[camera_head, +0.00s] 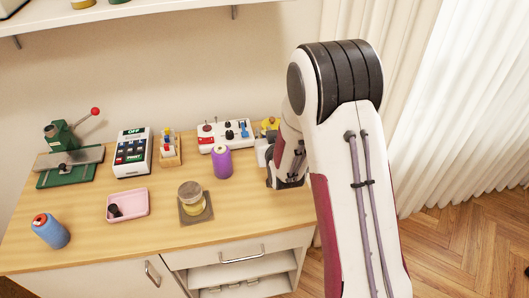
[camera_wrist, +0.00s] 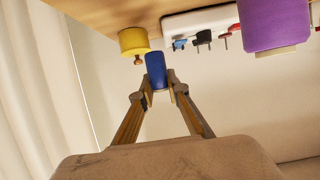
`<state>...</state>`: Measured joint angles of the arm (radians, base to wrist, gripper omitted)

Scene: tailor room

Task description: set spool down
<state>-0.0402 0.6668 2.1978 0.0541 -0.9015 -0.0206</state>
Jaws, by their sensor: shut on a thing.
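My gripper (camera_wrist: 158,90) is shut on a small dark blue cylinder, the spool (camera_wrist: 155,70), held between its fingertips in the wrist view. That view looks upside down, with the tabletop along its top. I cannot tell whether the spool touches the table. In the camera_head view my gripper (camera_head: 285,180) is at the right end of the wooden table (camera_head: 130,245), mostly behind my arm, and the held spool is hidden.
A yellow object (camera_head: 270,124) is close by, also in the wrist view (camera_wrist: 133,40). A purple spool (camera_head: 222,162) and a white switch panel (camera_head: 206,140) stand left of my gripper. Further left are a jar (camera_head: 191,192), pink tray (camera_head: 128,205) and blue spool (camera_head: 50,230).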

